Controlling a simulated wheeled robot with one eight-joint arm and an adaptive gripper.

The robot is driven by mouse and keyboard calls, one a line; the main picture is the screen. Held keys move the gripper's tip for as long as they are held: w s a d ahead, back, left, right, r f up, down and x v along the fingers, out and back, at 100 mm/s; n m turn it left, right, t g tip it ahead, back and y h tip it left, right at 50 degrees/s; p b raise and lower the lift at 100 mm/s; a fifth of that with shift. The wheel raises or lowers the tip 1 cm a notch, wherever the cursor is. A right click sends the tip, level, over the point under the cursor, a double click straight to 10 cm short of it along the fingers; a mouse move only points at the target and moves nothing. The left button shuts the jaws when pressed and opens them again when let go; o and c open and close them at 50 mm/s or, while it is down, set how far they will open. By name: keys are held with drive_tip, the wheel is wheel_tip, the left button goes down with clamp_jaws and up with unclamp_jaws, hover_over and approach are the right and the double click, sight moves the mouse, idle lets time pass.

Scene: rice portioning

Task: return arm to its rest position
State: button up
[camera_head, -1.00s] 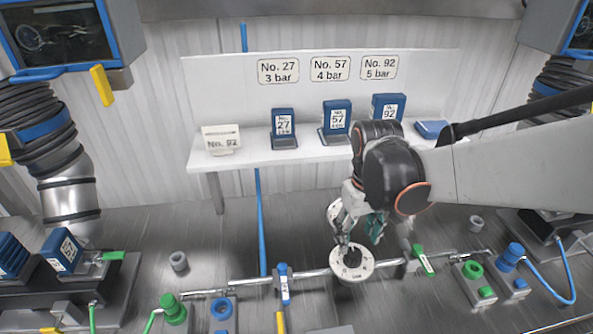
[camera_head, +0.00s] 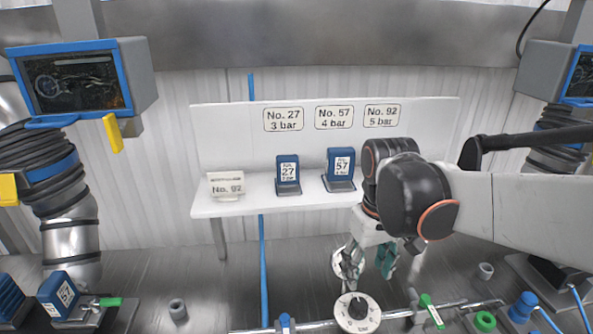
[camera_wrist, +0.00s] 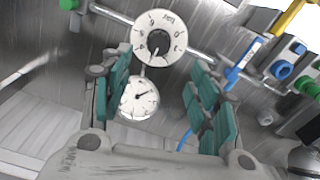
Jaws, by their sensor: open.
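My gripper (camera_head: 367,262) hangs at the end of my arm, right of centre in the head view, above and behind the white dial (camera_head: 357,312). In the wrist view my gripper (camera_wrist: 163,105) is open, with its green finger pads apart and nothing held. The white dial with a dark knob (camera_wrist: 159,38) shows beyond the fingertips. A round pressure gauge (camera_wrist: 139,98) shows between the fingers; my gripper partly hides it in the head view. My arm hides the right part of the shelf.
A white shelf (camera_head: 250,206) carries blue blocks No. 27 (camera_head: 288,172) and No. 57 (camera_head: 341,168), and a No. 92 card (camera_head: 226,186). A pipe with a green-handled valve (camera_head: 432,311) runs along the front. Hoses and screens flank both sides.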

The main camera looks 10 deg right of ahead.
drive_tip(key=s+r+m+t, duration=0.2)
drive_tip(key=s+t, duration=0.5)
drive_tip(key=shift+r, duration=0.15)
drive_tip(key=shift+w, duration=0.1)
drive_tip(key=shift+c, duration=0.5)
idle(0.6)
